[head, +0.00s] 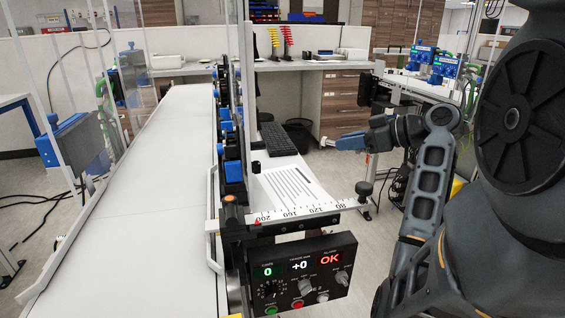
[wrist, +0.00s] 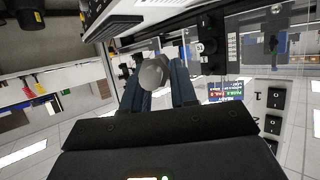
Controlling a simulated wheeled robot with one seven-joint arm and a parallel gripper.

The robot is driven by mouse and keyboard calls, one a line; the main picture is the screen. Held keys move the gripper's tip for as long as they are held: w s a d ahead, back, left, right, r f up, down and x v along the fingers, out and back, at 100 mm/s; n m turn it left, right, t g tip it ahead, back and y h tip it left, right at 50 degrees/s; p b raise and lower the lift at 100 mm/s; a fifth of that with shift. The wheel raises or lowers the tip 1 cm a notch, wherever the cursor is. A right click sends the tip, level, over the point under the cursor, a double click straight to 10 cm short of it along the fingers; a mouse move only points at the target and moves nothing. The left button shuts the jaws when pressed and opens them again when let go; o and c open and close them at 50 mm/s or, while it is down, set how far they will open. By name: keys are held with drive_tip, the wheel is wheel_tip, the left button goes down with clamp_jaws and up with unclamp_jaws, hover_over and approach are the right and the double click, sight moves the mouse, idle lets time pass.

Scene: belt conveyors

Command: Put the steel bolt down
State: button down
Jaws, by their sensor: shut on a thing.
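My gripper (head: 347,141) is held out in mid-air at the middle right of the head view, to the right of the white shelf beside the conveyor. In the wrist view the two blue fingers (wrist: 158,88) are closed on a grey, rounded thing, which I take to be the steel bolt (wrist: 154,72). The bolt's head shows between the fingertips; the rest of it is hidden by the fingers. In the head view only a small pale bit shows at the fingertips.
A white conveyor belt (head: 150,190) runs along the left. A white shelf carries a printed sheet (head: 287,186) and a black keyboard (head: 278,139). A scale ruler (head: 300,212) and a control box (head: 300,275) reading OK stand in front. Drawers (head: 345,100) stand behind.

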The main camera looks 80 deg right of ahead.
hover_over(304, 187)
wheel_tip(304, 187, down, 6)
drive_tip(key=shift+s+f+p, duration=0.1)
drive_tip(key=shift+s+p, duration=0.05)
drive_tip(key=shift+p, duration=0.2)
drive_tip(key=shift+f, duration=2.1)
drive_tip(key=shift+a, duration=0.1)
drive_tip(key=c, duration=0.9)
unclamp_jaws()
drive_tip(key=shift+f, duration=0.1)
drive_tip(key=shift+r, duration=0.2)
drive_tip(key=v, duration=1.1)
drive_tip(key=shift+s+r, duration=0.1)
drive_tip(key=shift+s, duration=0.25)
